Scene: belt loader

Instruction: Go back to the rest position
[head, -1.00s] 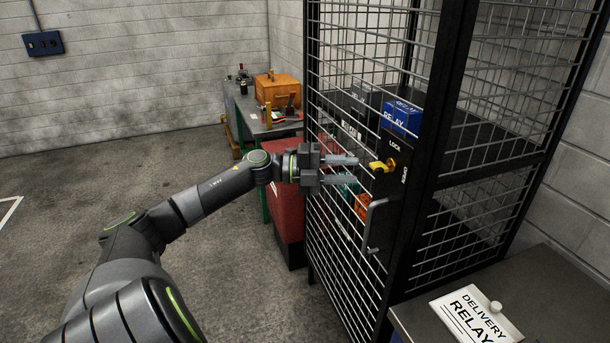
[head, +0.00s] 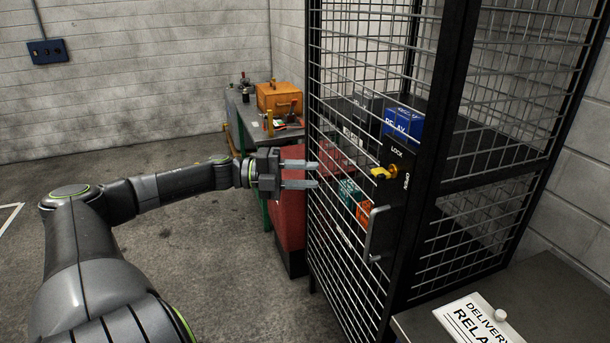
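My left gripper (head: 316,175) is in front of the wire cage door, left of the yellow lock knob (head: 384,172). Its two fingers are apart with nothing between them. It is clear of the knob and of the door handle (head: 376,233). My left arm reaches in from the lower left with its elbow bent. My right gripper is not in view.
The wire cage (head: 440,125) looks shut and holds a blue relay box (head: 403,122) and other boxes. A red cabinet (head: 289,205) and a workbench with an orange case (head: 279,97) stand behind the gripper. A table with a delivery sign (head: 478,322) is at lower right. Floor at left is free.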

